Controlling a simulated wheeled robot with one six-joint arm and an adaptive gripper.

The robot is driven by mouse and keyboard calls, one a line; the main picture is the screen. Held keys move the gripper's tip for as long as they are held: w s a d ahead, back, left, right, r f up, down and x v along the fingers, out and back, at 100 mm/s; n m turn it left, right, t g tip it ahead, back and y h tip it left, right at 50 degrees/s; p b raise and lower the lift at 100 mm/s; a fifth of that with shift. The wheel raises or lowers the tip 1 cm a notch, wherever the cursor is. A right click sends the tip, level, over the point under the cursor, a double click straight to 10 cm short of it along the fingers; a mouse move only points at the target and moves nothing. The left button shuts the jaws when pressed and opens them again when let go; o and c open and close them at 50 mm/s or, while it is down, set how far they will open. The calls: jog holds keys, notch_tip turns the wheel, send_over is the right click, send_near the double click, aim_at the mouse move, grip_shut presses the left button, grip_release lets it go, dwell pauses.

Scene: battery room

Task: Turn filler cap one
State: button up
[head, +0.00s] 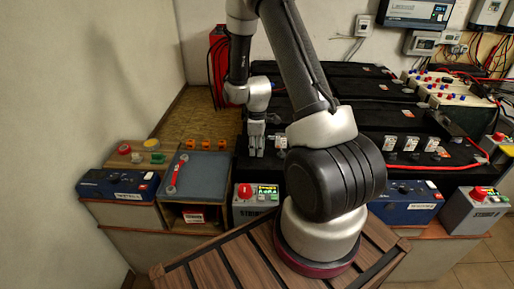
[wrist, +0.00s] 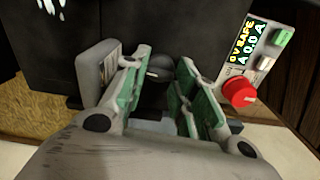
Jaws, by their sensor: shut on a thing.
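A dark round filler cap (wrist: 158,67) with a short white mark sits between the green-padded fingers of my gripper (wrist: 160,80) in the wrist view. My gripper is shut on it, one finger on each side. In the head view my gripper (head: 256,152) points down at the left end of the front black battery (head: 350,148). There the cap is hidden behind the fingers. I cannot read a number on the cap.
A grey control box (head: 243,208) with a red knob and lit display stands just in front; it also shows in the wrist view (wrist: 262,50). A blue-grey tray (head: 205,180) with a red wrench (head: 176,174) lies left. More black batteries (head: 345,90) stand behind.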

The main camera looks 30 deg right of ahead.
jog(key=shift+m, duration=0.4)
jog(key=m, duration=1.2)
jog(key=shift+m, duration=1.9)
jog(key=o, duration=0.7)
jog(key=shift+o, duration=0.2)
jog(key=shift+r, duration=0.15)
